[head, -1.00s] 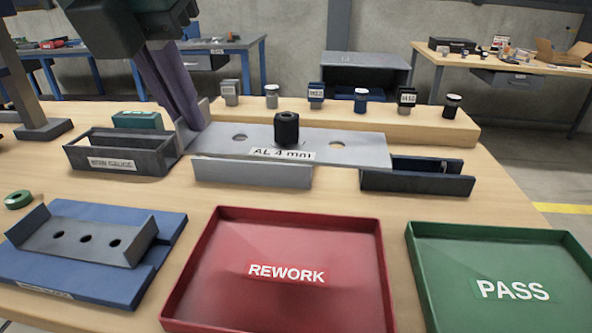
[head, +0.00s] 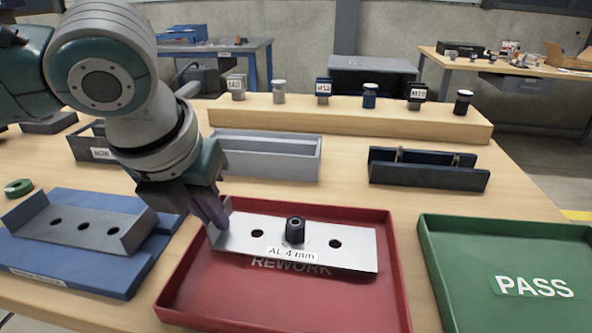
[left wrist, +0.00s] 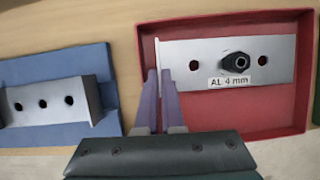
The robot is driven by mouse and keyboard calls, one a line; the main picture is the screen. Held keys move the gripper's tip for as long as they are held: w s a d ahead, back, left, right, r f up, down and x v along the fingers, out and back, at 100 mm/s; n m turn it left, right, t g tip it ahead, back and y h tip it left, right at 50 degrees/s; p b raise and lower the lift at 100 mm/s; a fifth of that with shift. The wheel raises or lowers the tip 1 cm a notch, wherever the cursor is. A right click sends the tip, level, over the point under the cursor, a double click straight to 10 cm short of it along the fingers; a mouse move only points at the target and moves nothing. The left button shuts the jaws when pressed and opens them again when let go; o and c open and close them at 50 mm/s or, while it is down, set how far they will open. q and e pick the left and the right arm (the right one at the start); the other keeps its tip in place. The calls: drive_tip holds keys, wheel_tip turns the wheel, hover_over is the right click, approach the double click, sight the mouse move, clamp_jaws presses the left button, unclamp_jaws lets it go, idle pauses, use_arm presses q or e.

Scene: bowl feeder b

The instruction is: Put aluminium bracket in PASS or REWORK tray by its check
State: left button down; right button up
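The aluminium bracket (head: 355,250), labelled "AL 4 mm", is a pale plate with an upturned left end. A black knurled plug (head: 295,230) stands in its middle, between two open holes. The bracket lies over the red REWORK tray (head: 230,300), inside its walls; whether it touches the floor is unclear. My left gripper (head: 218,212) is at the bracket's left end. In the left wrist view, its purple fingers (left wrist: 160,88) close on both sides of the bracket's upright flange. The green PASS tray (head: 455,275) is empty at the right. My right gripper is not in view.
A blue base with a grey three-hole bracket (head: 85,232) is at the left. An empty grey fixture (head: 265,165) and a dark slotted fixture (head: 425,178) stand behind the trays. A wooden rack (head: 350,122) with several labelled plugs is at the back.

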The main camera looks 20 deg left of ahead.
use_arm(q)
drive_tip(key=shift+f, duration=0.55)
drive_tip(key=c, duration=1.1)
unclamp_jaws()
drive_tip(key=shift+o, duration=0.2)
